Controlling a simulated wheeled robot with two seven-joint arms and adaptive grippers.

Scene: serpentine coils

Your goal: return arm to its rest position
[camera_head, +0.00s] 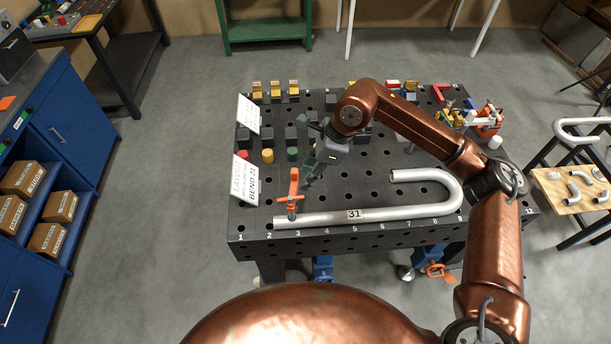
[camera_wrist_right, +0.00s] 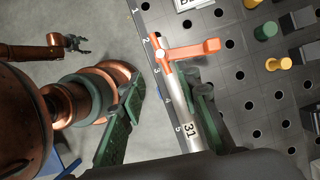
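My right arm (camera_head: 435,138) reaches over the black perforated table (camera_head: 380,237) from the right. Its right gripper (camera_head: 308,152) is open and empty, beside the orange clamp (camera_head: 293,190). In the right wrist view its two green fingers (camera_wrist_right: 165,88) stand well apart, with the tube (camera_wrist_right: 183,118) showing between them. The silver J-shaped tube (camera_head: 400,212), labelled 31, lies along the table's front edge, its bend at the right. The clamp sits over the tube near its left end. My left gripper (camera_wrist_right: 80,44) shows small in the right wrist view, its fingers apart.
Two white signs (camera_head: 245,180) stand at the table's left edge. Coloured pegs (camera_head: 267,156) and dark blocks stand behind the clamp. A red tool fixture (camera_head: 487,122) is at the back right. A blue cabinet (camera_head: 60,125) with boxes stands left; the floor between is clear.

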